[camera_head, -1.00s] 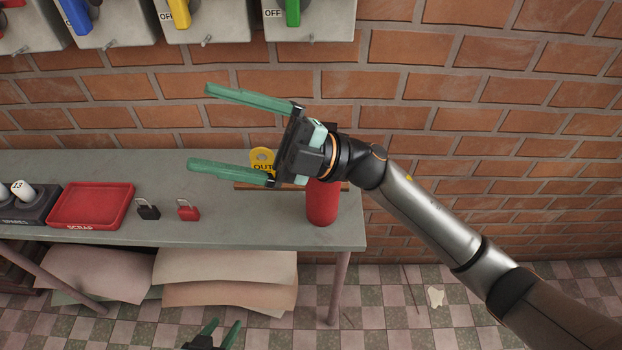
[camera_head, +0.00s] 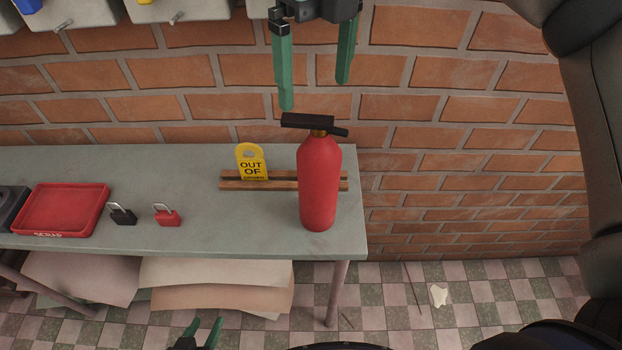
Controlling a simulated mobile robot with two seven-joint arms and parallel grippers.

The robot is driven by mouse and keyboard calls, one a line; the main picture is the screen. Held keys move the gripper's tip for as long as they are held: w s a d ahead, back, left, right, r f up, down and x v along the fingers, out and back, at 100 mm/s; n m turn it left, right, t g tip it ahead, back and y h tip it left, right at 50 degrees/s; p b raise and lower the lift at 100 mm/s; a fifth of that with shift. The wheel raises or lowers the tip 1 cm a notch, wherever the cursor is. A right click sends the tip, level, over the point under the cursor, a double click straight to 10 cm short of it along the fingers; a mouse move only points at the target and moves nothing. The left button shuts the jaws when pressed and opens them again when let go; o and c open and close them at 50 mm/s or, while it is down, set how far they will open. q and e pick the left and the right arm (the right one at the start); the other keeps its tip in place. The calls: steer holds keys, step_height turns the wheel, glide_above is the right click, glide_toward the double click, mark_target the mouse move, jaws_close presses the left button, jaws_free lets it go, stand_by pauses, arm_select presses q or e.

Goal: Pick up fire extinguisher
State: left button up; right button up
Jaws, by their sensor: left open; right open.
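The red fire extinguisher (camera_head: 319,185) stands upright near the right end of the grey bench, its black handle (camera_head: 312,124) on top. My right gripper (camera_head: 315,95) is open and empty, pointing down above the extinguisher. Its green fingers are apart, and its left fingertip shows just above the handle. I cannot tell its exact depth relative to the handle. My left gripper (camera_head: 204,330) is at the bottom edge, low in front of the bench, open and empty, with only its fingers and part of its body showing.
On the grey bench (camera_head: 180,165) are a yellow tag (camera_head: 250,162) in a wooden rack (camera_head: 232,183), a red padlock (camera_head: 167,215), a black padlock (camera_head: 122,215) and a red scrap tray (camera_head: 62,208). A brick wall (camera_head: 430,110) stands behind. Switch boxes (camera_head: 190,10) hang at upper left.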

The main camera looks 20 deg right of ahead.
mark_target(319, 138)
steer(key=shift+w+d, duration=0.2)
steer(key=shift+d, duration=0.1)
step_height(319, 138, down, 12)
stand_by(0.3)
steer(key=shift+d, duration=0.1)
jaws_close()
steer(key=shift+w+r, duration=0.15)
steer(key=shift+r, duration=0.05)
stand_by(0.6)
